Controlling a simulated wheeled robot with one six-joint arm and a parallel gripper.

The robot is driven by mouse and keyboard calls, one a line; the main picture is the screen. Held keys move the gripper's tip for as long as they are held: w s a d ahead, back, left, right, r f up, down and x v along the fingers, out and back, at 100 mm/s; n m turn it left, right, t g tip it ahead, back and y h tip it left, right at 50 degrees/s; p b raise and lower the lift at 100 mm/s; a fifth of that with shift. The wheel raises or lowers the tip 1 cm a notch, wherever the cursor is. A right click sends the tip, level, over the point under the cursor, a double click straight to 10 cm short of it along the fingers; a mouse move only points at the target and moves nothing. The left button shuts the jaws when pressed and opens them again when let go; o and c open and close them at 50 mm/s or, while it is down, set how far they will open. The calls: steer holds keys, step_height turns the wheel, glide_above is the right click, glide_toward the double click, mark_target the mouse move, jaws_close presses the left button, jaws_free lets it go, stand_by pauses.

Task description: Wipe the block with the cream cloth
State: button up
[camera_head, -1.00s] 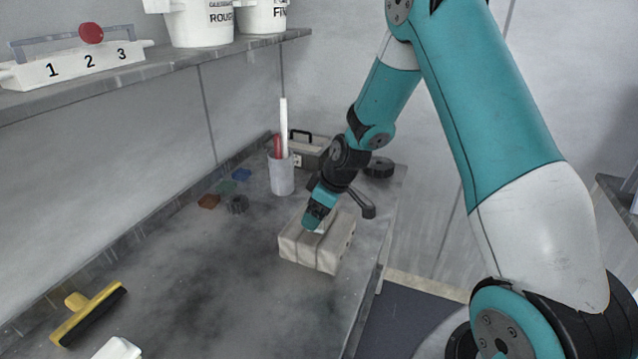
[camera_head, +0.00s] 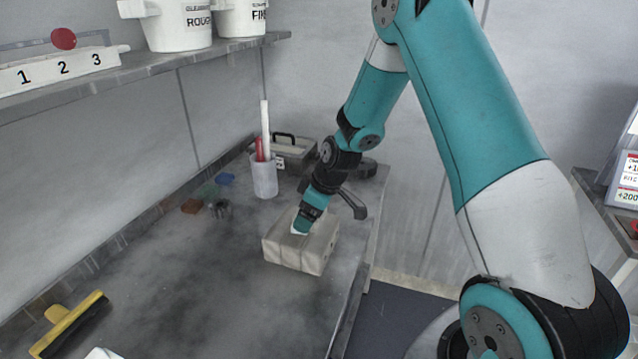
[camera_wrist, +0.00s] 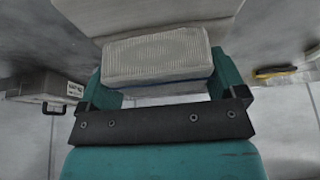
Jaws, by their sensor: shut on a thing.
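The cream block (camera_head: 285,253) stands on the grey bench near its right edge. My gripper (camera_head: 302,222) points down over the block's top. It is shut on the cream cloth, a ribbed, folded pad (camera_wrist: 157,56) with a blue band along its lower edge in the wrist view. In the head view only a pale sliver of the cloth (camera_head: 297,231) shows below the fingers, at the block's top. The gripper hides the rest, so firm contact is hard to confirm. Part of the block's top (camera_wrist: 150,14) appears to show behind the cloth in the wrist view.
A white cup (camera_head: 264,178) with sticks and a grey case (camera_head: 293,156) stand behind the block. Small coloured pieces (camera_head: 207,191) lie left of the cup. A yellow squeegee (camera_head: 66,322) lies at front left. The bench's middle is clear. A shelf (camera_head: 150,67) hangs above left.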

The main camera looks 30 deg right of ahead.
steer(key=shift+r+p, duration=2.65)
steer(key=shift+r, duration=1.5)
steer(key=shift+f, duration=0.15)
